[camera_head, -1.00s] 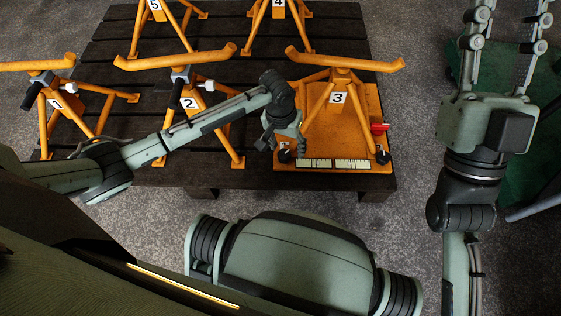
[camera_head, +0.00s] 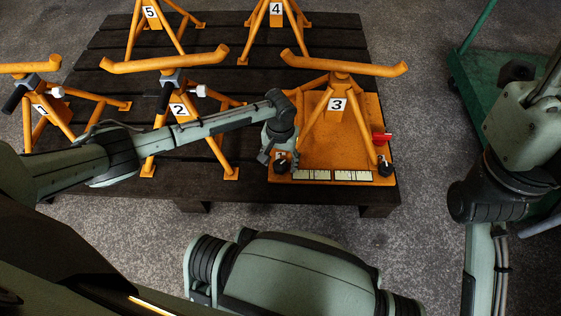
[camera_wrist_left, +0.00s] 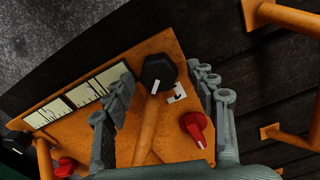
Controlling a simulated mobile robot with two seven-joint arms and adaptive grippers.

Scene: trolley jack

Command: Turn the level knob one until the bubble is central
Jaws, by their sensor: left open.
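The orange base plate (camera_head: 335,150) under stand 3 carries two pale level strips (camera_head: 312,175) along its front edge; they also show in the left wrist view (camera_wrist_left: 87,91). I cannot make out a bubble. A black knob (camera_head: 281,167) sits at the plate's front left corner. In the left wrist view this knob (camera_wrist_left: 157,72) is six-sided with a white mark, beside a small white label (camera_wrist_left: 177,92). My left gripper (camera_wrist_left: 163,76) is open, one finger on each side of the knob in that view; contact is unclear. My right gripper's body (camera_head: 525,120) is at the right edge, fingers not visible.
A red knob (camera_wrist_left: 197,128) is close to the right finger in the left wrist view. Another black knob (camera_head: 385,168) and a red knob (camera_head: 381,137) are on the plate's right side. Orange stands crowd the dark pallet (camera_head: 220,160). A green trolley (camera_head: 470,85) is at the right.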

